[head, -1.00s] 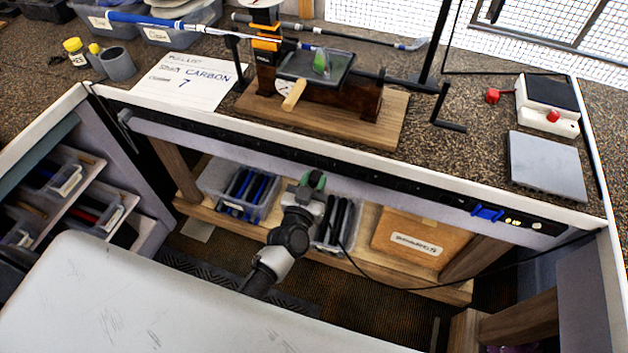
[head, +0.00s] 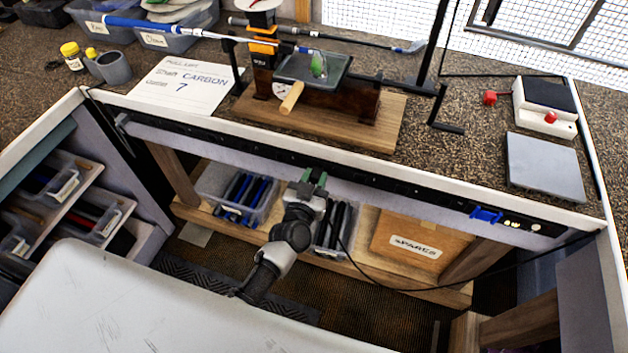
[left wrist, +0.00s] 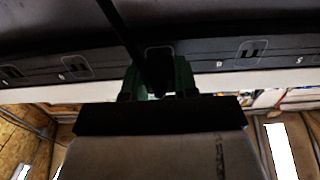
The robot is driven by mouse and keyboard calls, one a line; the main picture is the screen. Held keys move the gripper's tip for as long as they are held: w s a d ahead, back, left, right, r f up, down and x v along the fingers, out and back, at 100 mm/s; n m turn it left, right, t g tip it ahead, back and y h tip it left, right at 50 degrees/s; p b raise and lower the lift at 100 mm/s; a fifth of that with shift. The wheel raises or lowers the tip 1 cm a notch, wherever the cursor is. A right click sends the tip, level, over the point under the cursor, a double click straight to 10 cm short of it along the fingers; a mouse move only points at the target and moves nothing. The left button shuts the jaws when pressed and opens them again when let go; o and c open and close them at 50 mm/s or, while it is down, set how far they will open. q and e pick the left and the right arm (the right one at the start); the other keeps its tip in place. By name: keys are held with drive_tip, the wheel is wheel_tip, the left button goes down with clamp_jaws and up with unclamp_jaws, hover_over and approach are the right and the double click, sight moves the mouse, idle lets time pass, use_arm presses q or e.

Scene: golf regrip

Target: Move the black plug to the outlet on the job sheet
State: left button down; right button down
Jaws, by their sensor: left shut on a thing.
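My left gripper (head: 314,177) is at the black power strip (head: 390,191) under the bench's front edge, near its middle. In the left wrist view its green fingers (left wrist: 158,82) are shut on the black plug (left wrist: 158,65), with a dark cable running up across the view. The plug overlaps the strip's face; I cannot tell whether its prongs are in an outlet. An outlet (left wrist: 250,48) shows to the right and another (left wrist: 75,68) to the left. The job sheet (head: 185,86) on the bench reads "CARBON" and "7". My right gripper is not in view.
A blue plug (head: 486,215) sits on the strip's right part. The black cable (head: 420,290) hangs below the strip toward the right. Below stand shaft bins (head: 205,186) and a "SPARES" box (head: 395,228). A wooden-based clamp stand (head: 390,135) is on the bench.

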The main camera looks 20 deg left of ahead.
use_arm(q)
drive_tip(key=shift+w, duration=0.25)
drive_tip(key=c, duration=0.8)
unclamp_jaws()
drive_tip(key=s, duration=0.5)
drive_tip(key=s+b, duration=0.1)
drive_tip(key=s, duration=0.5)
drive_tip(key=shift+a, duration=0.2)
drive_tip(key=shift+w, duration=0.1)
